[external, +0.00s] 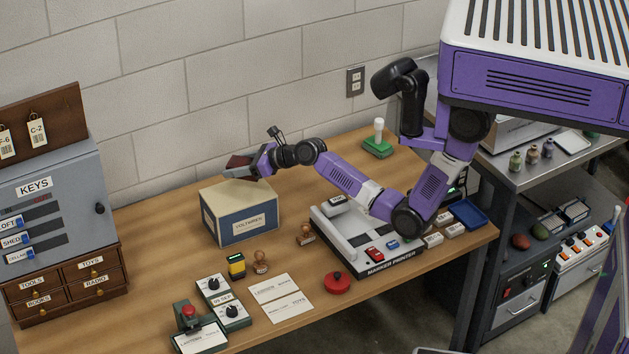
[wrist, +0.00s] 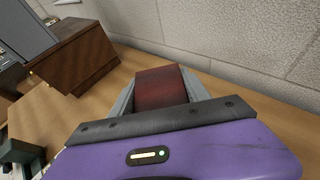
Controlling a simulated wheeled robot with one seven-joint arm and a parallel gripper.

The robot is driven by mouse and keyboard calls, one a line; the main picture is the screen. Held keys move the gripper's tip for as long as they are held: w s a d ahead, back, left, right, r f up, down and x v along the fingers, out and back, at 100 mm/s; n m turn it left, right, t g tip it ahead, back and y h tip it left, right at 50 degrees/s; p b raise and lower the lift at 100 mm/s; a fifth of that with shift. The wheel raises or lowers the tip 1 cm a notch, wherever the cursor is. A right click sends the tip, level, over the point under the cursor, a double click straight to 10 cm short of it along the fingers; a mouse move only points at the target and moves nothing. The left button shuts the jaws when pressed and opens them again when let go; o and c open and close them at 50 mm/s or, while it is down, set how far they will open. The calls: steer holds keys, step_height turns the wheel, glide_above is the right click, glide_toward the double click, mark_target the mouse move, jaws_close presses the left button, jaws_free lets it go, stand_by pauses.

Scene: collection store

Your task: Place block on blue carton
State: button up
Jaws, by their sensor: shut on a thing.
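The block (wrist: 162,84) is dark red and sits between my gripper's grey fingers in the wrist view. My gripper (external: 243,168) is shut on it. In the external view the block (external: 237,162) shows at the upper left of the carton, at or just above its top; I cannot tell whether it touches. The blue carton (external: 246,228) has a cream upper part and a label reading VOLTMETERS, and stands on the table near the wall. The carton is not seen in the wrist view.
A key cabinet (external: 55,190) with wooden drawers stands left of the carton. A marker printer (external: 350,250) is to the right. Stamps, a yellow device (external: 237,266), cards and a red knob (external: 337,283) lie in front. The wall (external: 180,100) is behind.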

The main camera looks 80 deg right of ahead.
mark_target(238, 188)
steer(key=shift+f, duration=2.8)
steer(key=shift+f, duration=0.15)
steer(key=o, duration=1.5)
steer(key=v, duration=1.2)
steer(key=shift+s, duration=0.1)
